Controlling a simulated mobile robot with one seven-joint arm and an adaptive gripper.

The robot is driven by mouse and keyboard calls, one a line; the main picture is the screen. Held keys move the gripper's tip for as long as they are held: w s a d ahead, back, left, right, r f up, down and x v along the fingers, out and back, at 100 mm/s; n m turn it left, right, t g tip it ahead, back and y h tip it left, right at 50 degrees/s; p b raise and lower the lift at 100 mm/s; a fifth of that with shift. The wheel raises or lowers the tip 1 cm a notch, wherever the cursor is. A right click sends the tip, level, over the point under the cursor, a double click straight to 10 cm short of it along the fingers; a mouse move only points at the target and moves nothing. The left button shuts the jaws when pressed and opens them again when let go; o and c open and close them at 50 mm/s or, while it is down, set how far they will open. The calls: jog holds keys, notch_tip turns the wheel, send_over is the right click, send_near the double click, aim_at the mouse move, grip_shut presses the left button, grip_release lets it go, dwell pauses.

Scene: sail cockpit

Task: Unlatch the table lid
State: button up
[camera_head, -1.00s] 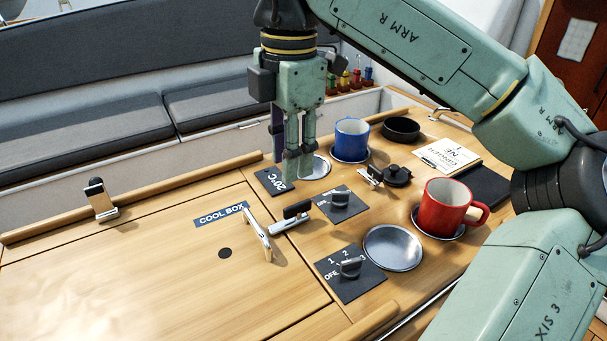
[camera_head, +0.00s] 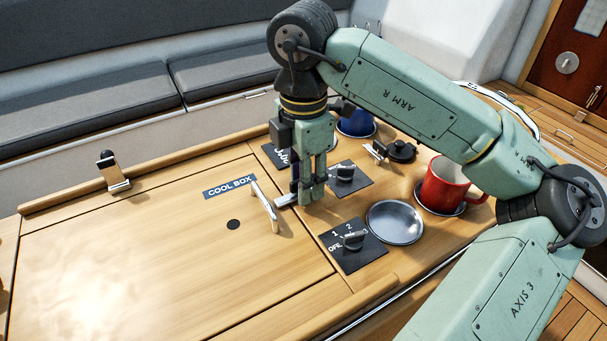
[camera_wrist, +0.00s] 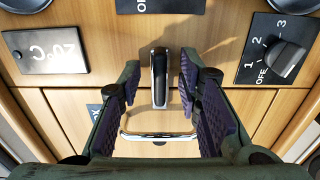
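The wooden table lid (camera_head: 150,240) carries a "COOL BOX" label and a metal bar handle (camera_head: 265,207). A latch with a dark lever and metal base (camera_head: 287,200) sits just right of the handle at the lid's right edge, partly hidden by my gripper (camera_head: 306,195). In the wrist view the latch (camera_wrist: 160,78) stands between the two fingers of my gripper (camera_wrist: 158,72). The fingers are apart, with visible gaps on both sides of it. The handle (camera_wrist: 157,136) also shows there. A second latch (camera_head: 113,172) with an upright dark lever is at the lid's far edge.
Dial panels (camera_head: 352,245) and (camera_head: 347,178) flank the gripper's right side. A red mug (camera_head: 448,186), metal dish (camera_head: 394,222), blue mug (camera_head: 356,122) and dark knob fitting (camera_head: 401,150) stand further right. The lid's left part is clear.

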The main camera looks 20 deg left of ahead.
jog(key=shift+c, duration=0.6)
grip_shut()
